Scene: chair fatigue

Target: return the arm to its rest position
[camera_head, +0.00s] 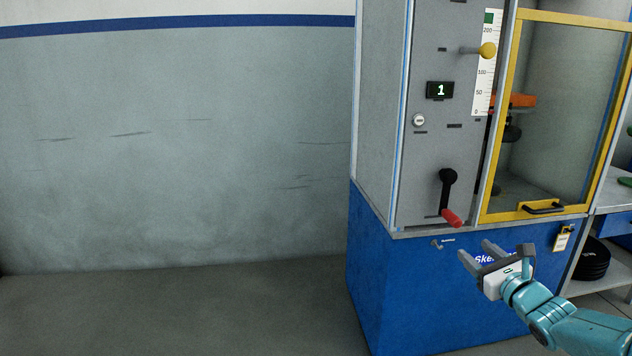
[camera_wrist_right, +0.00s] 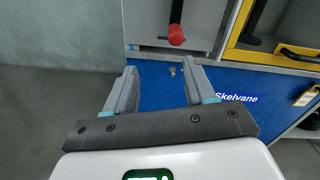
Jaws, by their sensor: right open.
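My right gripper (camera_head: 474,252) is open and empty in front of the blue base of the test machine, below the crank-like lever. In the right wrist view its two fingers (camera_wrist_right: 160,90) stand apart with only the blue panel and a small metal fitting (camera_wrist_right: 172,71) behind them. The black lever (camera_head: 447,188) with a red grip (camera_head: 452,218) hangs down on the grey panel, and its red grip also shows in the right wrist view (camera_wrist_right: 176,35). My left gripper is out of view.
The grey and blue machine (camera_head: 372,270) stands close ahead. Its yellow-framed door (camera_head: 497,120) looks shut, with a black handle (camera_head: 543,207). A yellow knob (camera_head: 488,50) sticks out above a display (camera_head: 440,90) reading 1. A shelf (camera_head: 612,190) stands at right. Open floor lies left.

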